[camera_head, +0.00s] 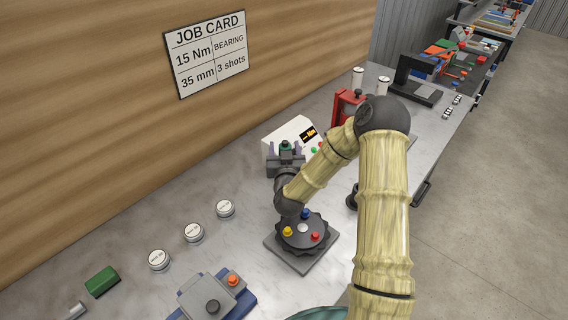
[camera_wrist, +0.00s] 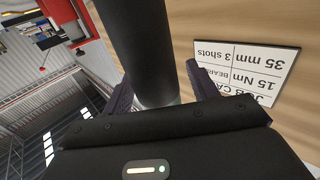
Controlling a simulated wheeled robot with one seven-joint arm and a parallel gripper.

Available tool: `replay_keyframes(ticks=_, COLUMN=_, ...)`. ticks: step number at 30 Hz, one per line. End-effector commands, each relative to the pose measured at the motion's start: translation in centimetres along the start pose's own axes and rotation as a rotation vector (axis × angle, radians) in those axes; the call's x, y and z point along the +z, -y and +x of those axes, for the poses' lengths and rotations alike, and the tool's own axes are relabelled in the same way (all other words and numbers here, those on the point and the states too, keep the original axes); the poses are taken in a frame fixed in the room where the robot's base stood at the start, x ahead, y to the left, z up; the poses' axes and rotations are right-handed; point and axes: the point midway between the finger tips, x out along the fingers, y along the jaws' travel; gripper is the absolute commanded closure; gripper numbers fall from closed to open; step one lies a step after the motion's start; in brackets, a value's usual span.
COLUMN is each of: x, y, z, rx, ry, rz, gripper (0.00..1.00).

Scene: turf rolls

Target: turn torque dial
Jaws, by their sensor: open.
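The white controller box (camera_head: 298,128) with a small black display (camera_head: 308,134) stands against the wall side of the bench. The orange figures on it are too small to read surely. My gripper (camera_head: 285,149) is open in front of the box, its fingers apart. A small dark piece with a green top (camera_head: 285,144) shows between the fingers; I cannot tell whether it is the torque dial or whether they touch it. In the wrist view a thick dark cylinder (camera_wrist: 143,45) lies between the fingers of my gripper (camera_wrist: 160,90). My gripper hides part of the box front.
A job card (camera_head: 206,52) on the wall reads 15 Nm, bearing, 35 mm, 3 shots. A round fixture (camera_head: 303,229) with coloured knobs stands below my wrist. Three white round pieces (camera_head: 193,233), a blue fixture (camera_head: 215,298) and a red press (camera_head: 345,105) occupy the bench.

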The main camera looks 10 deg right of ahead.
Motion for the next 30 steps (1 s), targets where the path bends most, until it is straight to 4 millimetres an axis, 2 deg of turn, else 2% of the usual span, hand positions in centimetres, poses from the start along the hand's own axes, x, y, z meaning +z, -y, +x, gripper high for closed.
replay_keyframes(ticks=15, x=0.04, y=0.02, z=0.03, rx=-0.001, ry=0.000, rz=0.000, gripper=0.41)
replay_keyframes(ticks=17, x=0.04, y=0.02, z=0.02, rx=-0.001, ry=0.000, rz=0.000, gripper=0.49)
replay_keyframes(ticks=24, x=0.04, y=0.02, z=0.02, rx=-0.001, ry=0.000, rz=0.000, gripper=0.96)
replay_keyframes(ticks=25, x=0.05, y=0.02, z=0.02, rx=-0.001, ry=0.000, rz=0.000, gripper=1.00)
replay_keyframes(ticks=30, x=-0.06, y=0.03, z=0.05, rx=-0.001, ry=-0.002, rz=0.000, gripper=1.00)
